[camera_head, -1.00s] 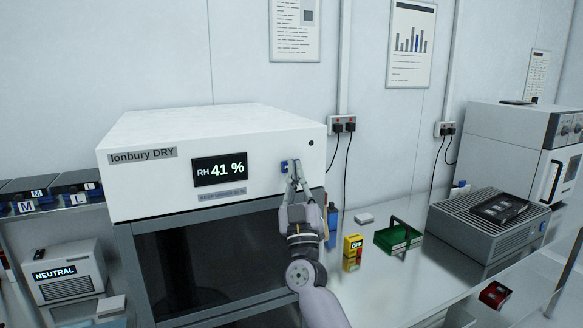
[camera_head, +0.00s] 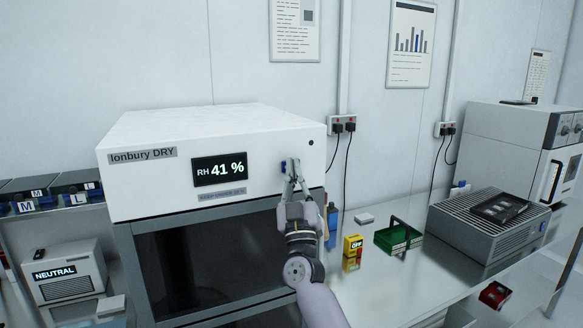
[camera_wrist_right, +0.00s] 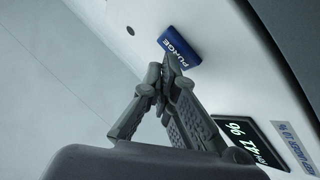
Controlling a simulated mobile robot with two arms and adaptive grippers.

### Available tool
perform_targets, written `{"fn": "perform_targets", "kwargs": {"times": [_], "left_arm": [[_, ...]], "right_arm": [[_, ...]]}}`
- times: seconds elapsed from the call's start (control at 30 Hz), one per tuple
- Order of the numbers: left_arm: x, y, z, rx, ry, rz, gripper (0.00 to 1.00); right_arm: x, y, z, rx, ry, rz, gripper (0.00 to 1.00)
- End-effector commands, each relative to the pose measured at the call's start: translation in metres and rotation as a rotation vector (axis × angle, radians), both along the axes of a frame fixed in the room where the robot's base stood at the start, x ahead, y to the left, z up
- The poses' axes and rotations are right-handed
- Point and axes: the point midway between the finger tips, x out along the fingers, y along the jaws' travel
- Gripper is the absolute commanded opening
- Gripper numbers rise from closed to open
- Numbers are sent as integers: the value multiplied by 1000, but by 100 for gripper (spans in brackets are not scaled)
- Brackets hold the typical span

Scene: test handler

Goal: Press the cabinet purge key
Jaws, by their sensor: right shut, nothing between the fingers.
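The dry cabinet (camera_head: 270,135), marked "lonbury DRY", is white with a dark glass door and a display (camera_head: 219,169) reading RH 41 %. Its blue purge key (camera_head: 284,166) is on the front panel, right of the display, partly covered by my gripper. In the right wrist view the key (camera_wrist_right: 179,47) shows the word PURGE. My right gripper (camera_head: 292,163) is shut and empty, with its fingertips at the key. In the wrist view the fingertips (camera_wrist_right: 167,62) overlap the key's lower edge; I cannot tell whether they touch it. My left gripper is not in view.
On the bench to the right are a yellow OFF box (camera_head: 353,244), a green tray (camera_head: 384,238) and a grey vented unit (camera_head: 455,232). A shelf with blue-marked boxes (camera_head: 45,207) and a NEUTRAL unit (camera_head: 68,290) are at the left.

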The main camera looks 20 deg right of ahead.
Motion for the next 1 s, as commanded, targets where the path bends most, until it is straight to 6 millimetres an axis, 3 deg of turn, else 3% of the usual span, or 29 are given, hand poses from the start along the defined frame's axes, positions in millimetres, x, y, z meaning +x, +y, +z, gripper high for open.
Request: {"fn": "perform_targets", "kwargs": {"times": [0.77, 1.0], "left_arm": [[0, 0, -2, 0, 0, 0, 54], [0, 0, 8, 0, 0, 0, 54]], "right_arm": [[6, 1, 0, 0, 0, 0, 0], [-2, 0, 1, 1, 1, 1, 0]]}}
